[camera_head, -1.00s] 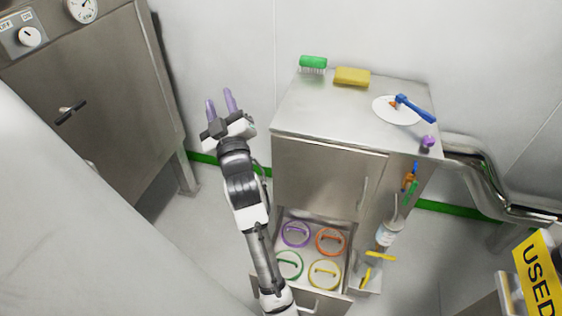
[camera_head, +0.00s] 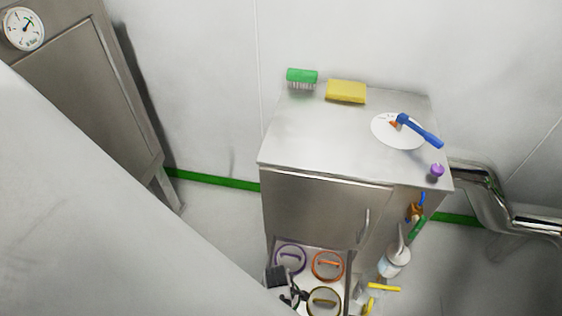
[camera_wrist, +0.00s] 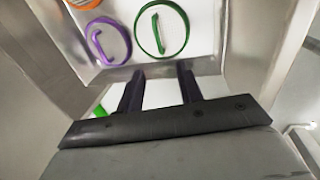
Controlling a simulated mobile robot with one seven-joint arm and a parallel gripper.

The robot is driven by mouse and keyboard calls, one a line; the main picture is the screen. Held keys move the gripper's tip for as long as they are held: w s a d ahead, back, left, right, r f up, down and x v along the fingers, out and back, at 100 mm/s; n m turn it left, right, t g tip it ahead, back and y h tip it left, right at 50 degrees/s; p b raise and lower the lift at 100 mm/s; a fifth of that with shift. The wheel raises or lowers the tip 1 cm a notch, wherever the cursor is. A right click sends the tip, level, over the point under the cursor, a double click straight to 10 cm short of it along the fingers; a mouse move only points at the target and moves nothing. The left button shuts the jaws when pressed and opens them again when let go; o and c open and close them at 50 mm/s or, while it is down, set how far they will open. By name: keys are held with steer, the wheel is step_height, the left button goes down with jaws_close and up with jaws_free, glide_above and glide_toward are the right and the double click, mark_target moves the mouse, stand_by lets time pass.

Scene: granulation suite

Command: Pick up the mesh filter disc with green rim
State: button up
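The mesh filter disc with green rim (camera_wrist: 157,32) lies in an open drawer (camera_wrist: 208,65), at the top centre of the wrist view, with a raised green handle across it. In the head view my arm hides it. My gripper (camera_wrist: 160,72) is open and empty, its two dark fingers apart and pointing towards the green disc. The fingertips overlap the drawer's edge in the picture, short of the disc; their height above it is hard to tell. In the head view my gripper (camera_head: 283,283) shows only partly, over the drawer's left side.
A purple disc (camera_head: 290,260), an orange disc (camera_head: 328,266) and a yellow disc (camera_head: 323,302) share the drawer. Above it stands a steel cabinet (camera_head: 320,205) with a green brush (camera_head: 302,77) and yellow sponge (camera_head: 346,92) on top. A bottle (camera_head: 394,262) hangs at its right side.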

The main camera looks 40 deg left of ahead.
steer(key=w+f, duration=0.1)
steer(key=f, duration=0.3)
steer(key=w+a+f+b, duration=0.1)
steer(key=f, duration=0.4)
steer(key=f+b, duration=0.1)
steer(key=f, duration=0.4)
steer(key=shift+w+a+f, duration=0.25)
steer(key=shift+w+a, duration=0.1)
steer(key=shift+w, duration=0.05)
jaws_close()
